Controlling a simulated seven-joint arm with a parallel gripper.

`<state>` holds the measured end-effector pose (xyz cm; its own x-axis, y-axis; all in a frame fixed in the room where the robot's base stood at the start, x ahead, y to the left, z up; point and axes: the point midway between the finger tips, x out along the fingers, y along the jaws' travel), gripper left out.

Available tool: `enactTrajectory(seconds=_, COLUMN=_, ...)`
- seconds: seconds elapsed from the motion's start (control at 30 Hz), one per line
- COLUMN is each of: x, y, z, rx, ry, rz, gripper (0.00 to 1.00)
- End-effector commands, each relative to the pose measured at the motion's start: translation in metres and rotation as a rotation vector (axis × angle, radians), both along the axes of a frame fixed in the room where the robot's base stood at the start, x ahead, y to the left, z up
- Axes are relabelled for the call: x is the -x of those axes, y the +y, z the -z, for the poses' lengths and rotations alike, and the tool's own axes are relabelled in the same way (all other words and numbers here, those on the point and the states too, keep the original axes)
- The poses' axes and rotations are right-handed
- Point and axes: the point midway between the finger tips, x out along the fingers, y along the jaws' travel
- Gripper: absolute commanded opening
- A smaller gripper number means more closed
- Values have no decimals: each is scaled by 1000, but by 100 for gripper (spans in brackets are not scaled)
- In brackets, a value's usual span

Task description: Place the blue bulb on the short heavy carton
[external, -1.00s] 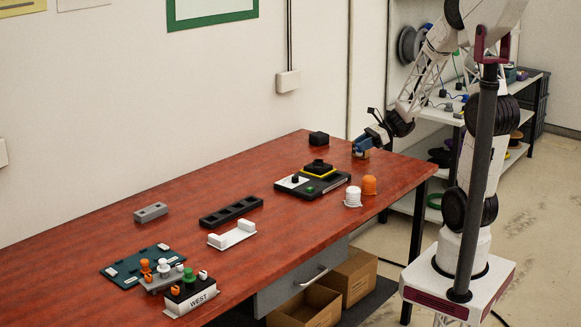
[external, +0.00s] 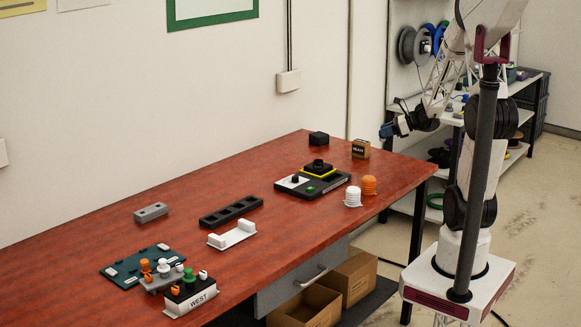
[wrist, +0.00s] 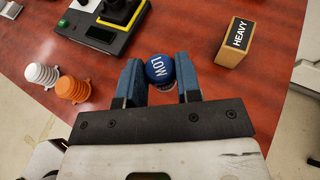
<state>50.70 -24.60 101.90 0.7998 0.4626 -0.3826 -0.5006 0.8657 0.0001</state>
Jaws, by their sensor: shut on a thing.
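The blue bulb (wrist: 159,69), round and lettered LOW, is between my gripper's fingertips (wrist: 160,78) in the wrist view. My gripper is shut on it. A pale lower part of the bulb shows just below the ball. The short carton (wrist: 235,42), brown with a black HEAVY label, stands on the red table to the upper right of the bulb, apart from it. In the external view, my gripper (external: 386,131) is raised to the right of the carton (external: 360,150), near the table's far right end. The bulb is hard to make out there.
White (external: 352,196) and orange (external: 369,185) ribbed caps stand near the table's right edge. A black and yellow control box (external: 312,180) lies left of them. A small black block (external: 319,138) is left of the carton. Shelves (external: 480,125) stand behind the arm.

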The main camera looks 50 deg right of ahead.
Motion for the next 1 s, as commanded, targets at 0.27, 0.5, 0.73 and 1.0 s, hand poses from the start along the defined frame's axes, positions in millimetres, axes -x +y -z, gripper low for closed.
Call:
enactTrajectory(seconds=0.27, x=0, y=0, z=0, rx=0, ry=0, rz=0, gripper=9)
enactTrajectory(seconds=0.5, x=-6, y=-3, z=1, rx=0, ry=0, rz=-1, gripper=9)
enactTrajectory(seconds=0.73, x=-29, y=-13, z=4, rx=-1, ry=1, rz=-3, gripper=9)
enactTrajectory(seconds=1.0, x=-63, y=-31, z=7, rx=0, ry=0, rz=-1, gripper=9)
